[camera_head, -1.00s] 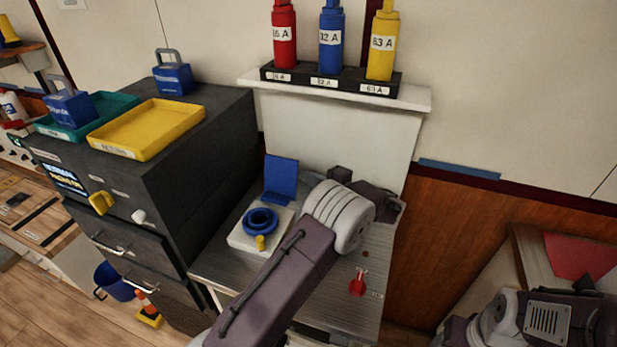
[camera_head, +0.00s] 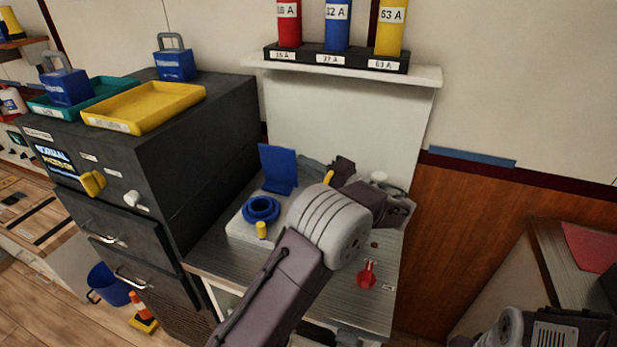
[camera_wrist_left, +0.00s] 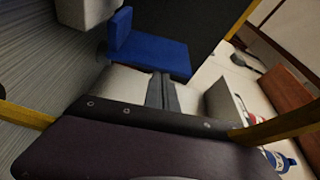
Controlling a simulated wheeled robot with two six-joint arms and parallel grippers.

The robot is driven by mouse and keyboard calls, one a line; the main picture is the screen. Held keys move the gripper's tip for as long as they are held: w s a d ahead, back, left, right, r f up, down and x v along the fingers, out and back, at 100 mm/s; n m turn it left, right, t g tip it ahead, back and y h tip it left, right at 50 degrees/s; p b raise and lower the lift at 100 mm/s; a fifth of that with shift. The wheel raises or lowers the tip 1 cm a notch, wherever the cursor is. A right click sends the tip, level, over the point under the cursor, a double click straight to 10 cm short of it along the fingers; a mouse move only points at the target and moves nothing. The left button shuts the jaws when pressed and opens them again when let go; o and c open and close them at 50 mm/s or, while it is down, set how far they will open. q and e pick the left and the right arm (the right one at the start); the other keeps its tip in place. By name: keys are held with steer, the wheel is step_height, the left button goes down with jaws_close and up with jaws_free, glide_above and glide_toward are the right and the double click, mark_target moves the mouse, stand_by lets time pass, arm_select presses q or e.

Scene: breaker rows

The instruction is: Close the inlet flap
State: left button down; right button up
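The inlet flap (camera_head: 278,170) is a blue plate standing upright, open, behind a blue ring-shaped inlet (camera_head: 261,209) on a white box with a small yellow peg (camera_head: 262,230) in front. My left gripper (camera_head: 326,176) is just right of the flap, partly hidden by its own wrist; one yellow finger edge shows. In the left wrist view the blue flap (camera_wrist_left: 150,50) lies ahead, and the yellow-edged fingers are spread wide with nothing between them. I see no contact with the flap. My right arm shows at the lower right, but its gripper is out of view.
The box stands on a grey bench (camera_head: 225,262) with a red knob (camera_head: 366,275) at its front right. A dark cabinet (camera_head: 205,150) with a yellow tray (camera_head: 145,108) rises at left. A shelf (camera_head: 425,76) with several coloured cylinders is above the bench.

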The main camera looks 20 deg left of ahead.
arm_select(q)
steer(key=shift+s+d+r+n+y+b, duration=0.2)
steer(key=shift+s+n+b, duration=0.45)
steer(key=shift+b, duration=0.5)
steer(key=shift+s+a+r+n+y+b, duration=0.1)
steer(key=shift+s+n+y+b, duration=0.3)
steer(key=shift+n+b, duration=0.55)
steer(key=shift+s, duration=0.1)
